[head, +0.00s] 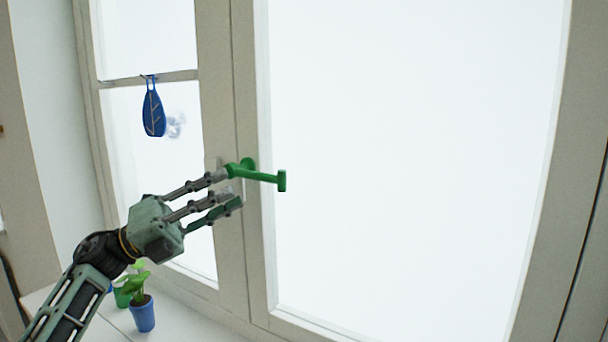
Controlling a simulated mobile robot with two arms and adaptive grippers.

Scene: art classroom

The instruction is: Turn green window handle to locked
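The green window handle (262,175) is on the window frame (245,110) between the narrow left pane and the wide right pane. Its lever points to the right, close to horizontal and slightly down, ending in a short crosspiece. My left gripper (229,189) reaches in from the lower left, with its fingers apart and pointing right. Its upper fingertip is at the left end of the handle, by the pivot; I cannot tell whether it touches. The lower fingers are below the lever. Nothing is held between the fingers. My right gripper is not in view.
A blue leaf-shaped ornament (153,110) hangs on the left window. The space right of the handle is clear.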

